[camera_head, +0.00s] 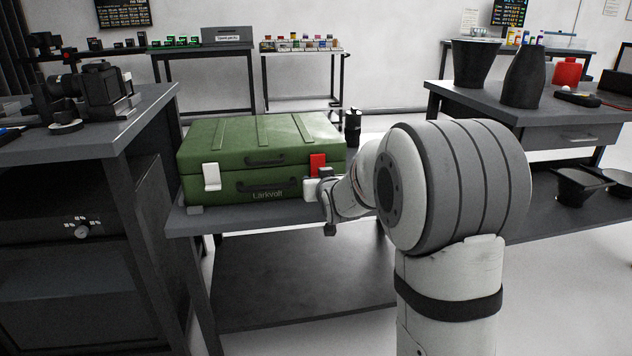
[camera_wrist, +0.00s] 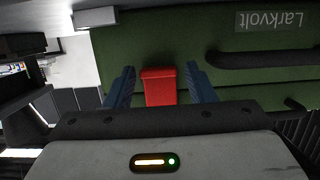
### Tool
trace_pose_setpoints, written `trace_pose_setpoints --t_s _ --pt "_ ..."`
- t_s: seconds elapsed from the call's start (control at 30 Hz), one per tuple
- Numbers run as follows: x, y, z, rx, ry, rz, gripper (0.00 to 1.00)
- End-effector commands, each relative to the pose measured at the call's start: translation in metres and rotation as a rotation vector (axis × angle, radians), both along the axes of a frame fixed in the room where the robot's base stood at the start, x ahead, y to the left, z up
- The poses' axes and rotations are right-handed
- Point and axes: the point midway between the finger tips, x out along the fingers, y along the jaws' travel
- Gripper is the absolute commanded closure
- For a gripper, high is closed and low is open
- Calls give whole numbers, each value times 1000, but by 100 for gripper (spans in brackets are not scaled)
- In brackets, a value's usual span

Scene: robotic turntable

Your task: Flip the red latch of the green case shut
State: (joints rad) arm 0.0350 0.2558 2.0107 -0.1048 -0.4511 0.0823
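The green case (camera_head: 225,150) lies closed on a grey table, its front with the Larkvolt lettering facing me. Its red latch (camera_head: 317,165) is at the right end of the front, at lid height, higher than the white latch (camera_head: 211,177) on the left. My gripper (camera_head: 318,187) is at the case front by the red latch, its fingers hard to make out there. In the wrist view, which shows the case upside down, my gripper (camera_wrist: 160,88) is open. The red latch (camera_wrist: 159,86) appears between the two blue fingers, with gaps on both sides. Contact cannot be told.
Two dark handles (camera_head: 268,184) sit on the case front, left of the red latch. The table (camera_head: 240,219) has a narrow bare strip before the case. A dark bottle (camera_head: 352,126) stands behind its right end. A workbench with dark vessels (camera_head: 524,78) is at right.

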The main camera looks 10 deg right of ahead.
Motion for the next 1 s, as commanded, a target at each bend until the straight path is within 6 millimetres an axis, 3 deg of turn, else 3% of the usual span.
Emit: trace_pose_setpoints --t_s 0.37,0.8,1.0 --pt "-3 -1 1 1 2 -1 42" --pt "-66 -1 19 1 2 -1 42" --pt "-76 -1 19 1 1 -1 42"
